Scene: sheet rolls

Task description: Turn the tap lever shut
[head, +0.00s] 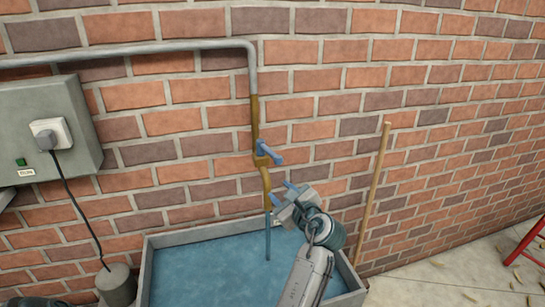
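The tap lever (270,154) is blue and sits on a brass tap (266,185) on the brick wall. A narrow blue stream of water (268,238) runs down from the spout into a basin. My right gripper is not in view.
The grey basin (146,275) holds blue water below the tap. A grey pipe (150,48) runs along the wall to the tap. A grey box (60,105) with a plug and cable is at left. A wooden pole (375,190) leans at right. A red frame (526,242) stands far right.

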